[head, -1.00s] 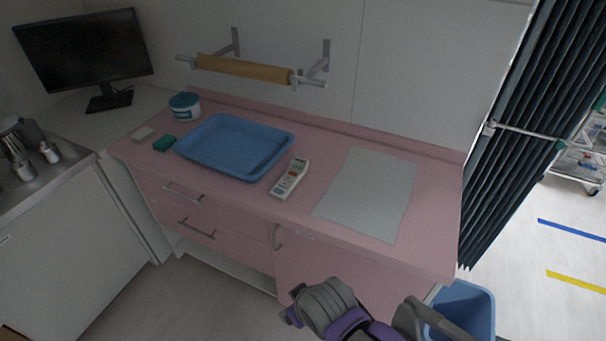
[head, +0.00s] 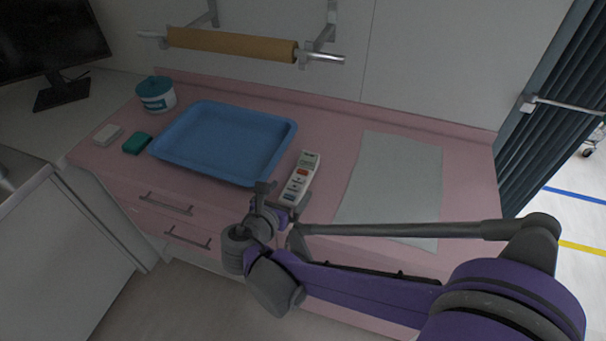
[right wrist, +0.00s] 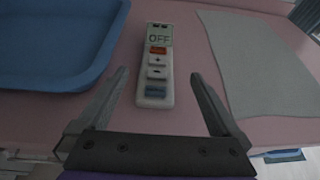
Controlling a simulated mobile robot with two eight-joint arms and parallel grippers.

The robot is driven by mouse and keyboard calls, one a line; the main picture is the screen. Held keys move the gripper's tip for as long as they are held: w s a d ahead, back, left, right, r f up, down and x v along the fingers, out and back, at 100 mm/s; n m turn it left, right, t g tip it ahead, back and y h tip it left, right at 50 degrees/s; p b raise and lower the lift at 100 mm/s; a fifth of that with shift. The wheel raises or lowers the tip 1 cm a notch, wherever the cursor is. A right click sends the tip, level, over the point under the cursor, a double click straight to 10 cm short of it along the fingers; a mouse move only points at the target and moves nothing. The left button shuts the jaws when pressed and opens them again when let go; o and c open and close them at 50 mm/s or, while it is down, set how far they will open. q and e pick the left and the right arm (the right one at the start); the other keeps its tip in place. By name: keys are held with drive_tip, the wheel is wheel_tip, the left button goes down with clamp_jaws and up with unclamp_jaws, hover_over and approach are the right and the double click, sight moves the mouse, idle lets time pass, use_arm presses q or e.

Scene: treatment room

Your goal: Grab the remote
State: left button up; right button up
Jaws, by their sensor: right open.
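The remote (head: 301,178) is white with a small grey-green display, an orange-red button and a blue-grey button. It lies flat on the pink counter, between the blue tray and the pale sheet. In the right wrist view the remote (right wrist: 157,62) points away from me, its display reading "OFF". My right gripper (head: 283,194) is at the remote's near end in the head view, covering a little of it. In the right wrist view my right gripper (right wrist: 162,84) is open, with one finger on each side of the remote's near end, apart from it. My left gripper is out of view.
The blue tray (head: 165,147) is close on the left of the remote, its raised rim near my left-hand finger. The pale sheet (head: 385,180) lies flat to the right. A teal-lidded tub (head: 156,94), a green block (head: 137,143) and a whitish block (head: 108,134) stand farther left.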

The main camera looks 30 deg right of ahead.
sight(297, 181)
drive_tip(key=shift+x, duration=1.15)
drive_tip(key=x, duration=0.5)
drive_tip(key=shift+w+d+f, duration=0.1)
drive_tip(key=shift+w+f, duration=0.2)
drive_tip(key=shift+f, duration=0.1)
drive_tip(key=c, duration=1.5)
